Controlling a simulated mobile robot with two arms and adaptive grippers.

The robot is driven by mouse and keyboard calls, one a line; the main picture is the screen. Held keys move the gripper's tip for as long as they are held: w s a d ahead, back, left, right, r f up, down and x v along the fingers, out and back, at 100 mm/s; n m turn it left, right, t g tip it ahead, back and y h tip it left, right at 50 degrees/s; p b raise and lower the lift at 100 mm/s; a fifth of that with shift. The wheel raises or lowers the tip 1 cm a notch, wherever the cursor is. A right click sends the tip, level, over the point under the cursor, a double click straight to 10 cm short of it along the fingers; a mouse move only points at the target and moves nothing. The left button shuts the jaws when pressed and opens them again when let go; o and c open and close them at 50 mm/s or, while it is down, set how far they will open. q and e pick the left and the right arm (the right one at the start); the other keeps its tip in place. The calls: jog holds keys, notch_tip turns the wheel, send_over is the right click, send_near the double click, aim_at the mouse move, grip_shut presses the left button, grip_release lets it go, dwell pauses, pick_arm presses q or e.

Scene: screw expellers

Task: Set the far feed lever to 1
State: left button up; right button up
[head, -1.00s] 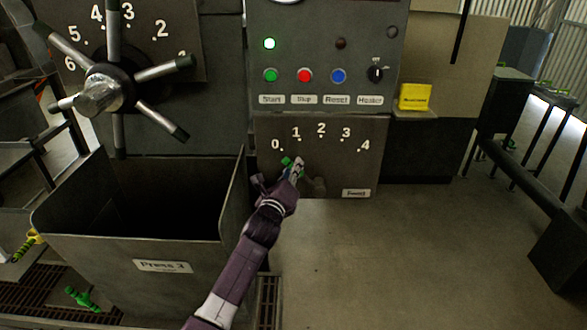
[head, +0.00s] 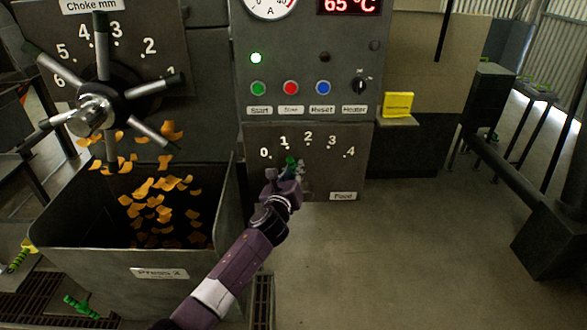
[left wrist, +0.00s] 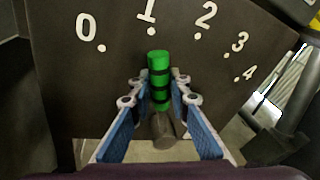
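The feed lever (left wrist: 159,75) has a green grip with black bands on a dark metal hub. In the left wrist view its tip points close to the dot under the 1. It shows small and partly covered in the head view (head: 290,162). My left gripper (left wrist: 160,82) has its fingers on both sides of the lever, with narrow gaps at the grip, so it looks open around it. In the head view the left gripper (head: 287,175) is in front of the feed panel (head: 335,170), which is marked 0 to 4. My right gripper is not in view.
Orange flakes (head: 165,205) are falling into the bin (head: 100,250) of Press 3. A spoked choke wheel (head: 95,112) is above it. Floor (head: 420,240) to the right is clear.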

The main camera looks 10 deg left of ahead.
pick_arm(q)
jog(key=o, duration=0.3)
jog(key=shift+o, duration=0.2)
jog(key=s+r, duration=0.1)
jog(key=s, duration=1.1)
jog(key=shift+d, duration=0.2)
